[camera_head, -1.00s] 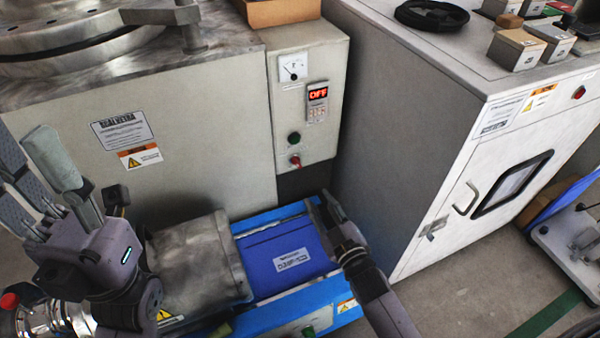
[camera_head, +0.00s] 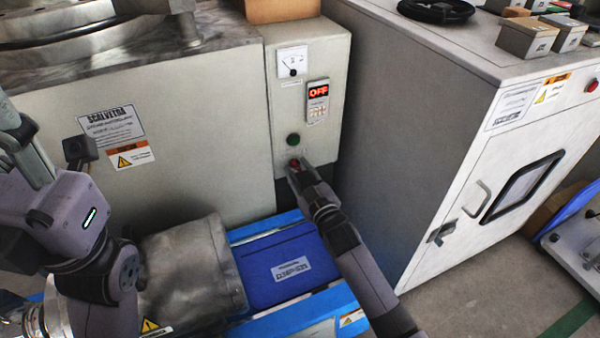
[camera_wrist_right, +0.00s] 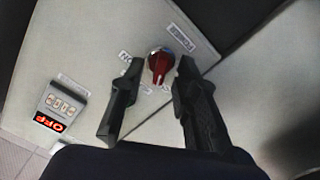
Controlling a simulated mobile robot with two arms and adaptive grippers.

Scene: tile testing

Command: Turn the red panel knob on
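The red panel knob (camera_wrist_right: 159,63) sits low on the grey control panel, with printed labels around it in the right wrist view. In the head view the knob (camera_head: 294,163) shows just above the tip of my right gripper (camera_head: 299,172). In the right wrist view my right gripper (camera_wrist_right: 155,90) is open, its two black fingers apart, with the knob showing between and slightly beyond the fingertips. I cannot tell whether either finger touches it. The display (camera_head: 318,91) on the panel reads OFF in red. My left gripper (camera_head: 20,140) is at the left edge, partly cut off.
A green button (camera_head: 293,139) is just above the knob, and a dial gauge (camera_head: 292,62) is at the panel top. A blue box (camera_head: 285,265) lies below the panel. A large grey cabinet (camera_head: 420,130) stands close on the right.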

